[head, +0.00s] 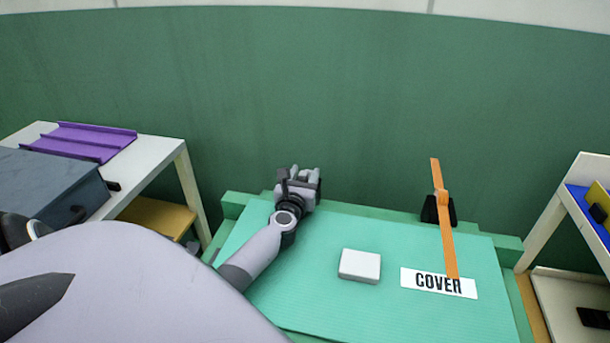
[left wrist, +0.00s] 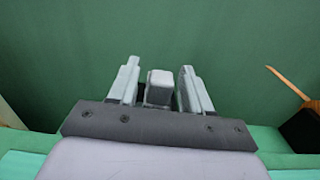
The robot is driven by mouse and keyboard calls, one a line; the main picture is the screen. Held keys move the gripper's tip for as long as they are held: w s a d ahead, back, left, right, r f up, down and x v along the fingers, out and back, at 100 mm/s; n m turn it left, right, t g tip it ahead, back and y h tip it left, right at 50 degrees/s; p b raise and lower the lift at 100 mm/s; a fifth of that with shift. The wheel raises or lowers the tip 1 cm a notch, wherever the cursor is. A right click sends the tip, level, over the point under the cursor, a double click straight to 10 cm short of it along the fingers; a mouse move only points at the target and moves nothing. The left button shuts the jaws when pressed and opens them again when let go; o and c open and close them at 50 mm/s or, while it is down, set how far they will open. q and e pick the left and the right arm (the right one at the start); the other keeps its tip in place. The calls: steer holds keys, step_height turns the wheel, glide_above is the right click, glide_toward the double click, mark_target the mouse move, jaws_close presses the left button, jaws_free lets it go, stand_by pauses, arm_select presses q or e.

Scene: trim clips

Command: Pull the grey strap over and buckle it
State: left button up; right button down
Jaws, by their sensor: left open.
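My left gripper (head: 305,174) is over the back left part of the green work board (head: 320,230), near its rear edge. Its two fingers are apart, and they also show in the left wrist view (left wrist: 158,80). No long grey strap is plain to see. An orange strip (head: 446,235) runs from a black holder (head: 437,210) at the back right down to the COVER label (head: 438,283). My right gripper is not in view.
A white box (head: 360,265) lies on the middle of the board. A white table at the left holds a purple tray (head: 84,140) and a dark grey case (head: 55,185). A shelf with a blue tray (head: 587,208) stands at the right. A green wall closes the back.

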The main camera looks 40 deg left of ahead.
arm_select(q)
steer(key=shift+w+a, duration=0.25)
steer(key=shift+w, duration=0.25)
jaws_close()
